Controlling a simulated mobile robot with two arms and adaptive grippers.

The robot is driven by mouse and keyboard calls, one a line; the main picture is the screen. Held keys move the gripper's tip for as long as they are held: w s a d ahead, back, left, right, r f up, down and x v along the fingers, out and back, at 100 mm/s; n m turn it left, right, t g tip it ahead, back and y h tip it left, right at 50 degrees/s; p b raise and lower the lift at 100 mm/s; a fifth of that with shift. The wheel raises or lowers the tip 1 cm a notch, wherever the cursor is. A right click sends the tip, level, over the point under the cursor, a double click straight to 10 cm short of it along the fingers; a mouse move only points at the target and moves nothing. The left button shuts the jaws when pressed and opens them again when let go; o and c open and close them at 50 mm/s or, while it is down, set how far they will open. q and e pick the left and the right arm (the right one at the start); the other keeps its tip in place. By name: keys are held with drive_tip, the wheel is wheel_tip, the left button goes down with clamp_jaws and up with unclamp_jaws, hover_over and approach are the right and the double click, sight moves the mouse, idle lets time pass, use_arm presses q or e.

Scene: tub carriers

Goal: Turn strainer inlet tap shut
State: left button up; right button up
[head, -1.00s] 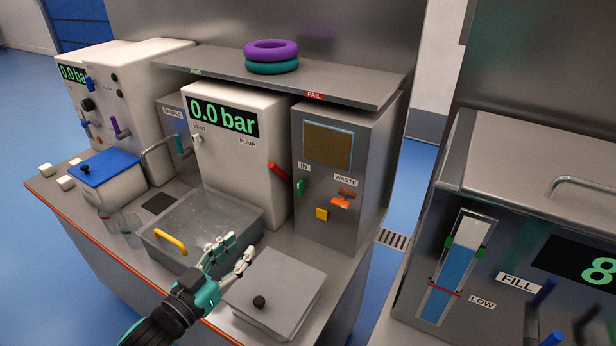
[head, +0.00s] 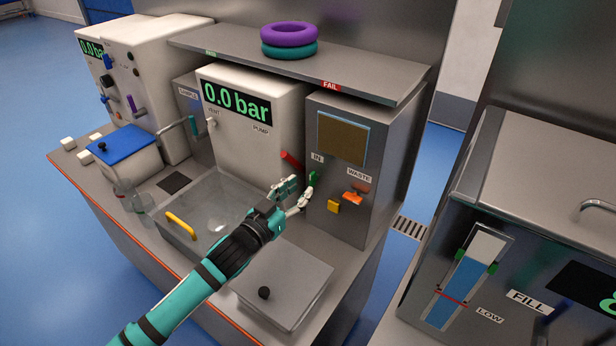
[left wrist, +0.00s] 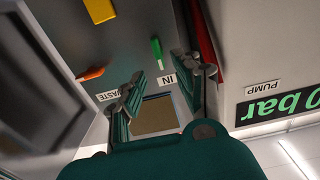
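The strainer inlet tap is the small green handle (head: 313,178) below the IN label, on the front of the grey cabinet (head: 330,222). In the left wrist view the green handle (left wrist: 157,50) lies just beyond my fingertips, roughly between them in the picture. My left gripper (head: 298,194) is open and empty, close in front of the cabinet and just left of the green handle. In the left wrist view its two fingers (left wrist: 158,70) are spread apart. I cannot tell whether either finger touches the handle. My right gripper is not in view.
A red lever (head: 291,160) juts from the white pump box (head: 240,147).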

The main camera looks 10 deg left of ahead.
sight(310, 179)
use_arm(q)
drive_tip(key=shift+x, duration=2.3)
clamp_jaws()
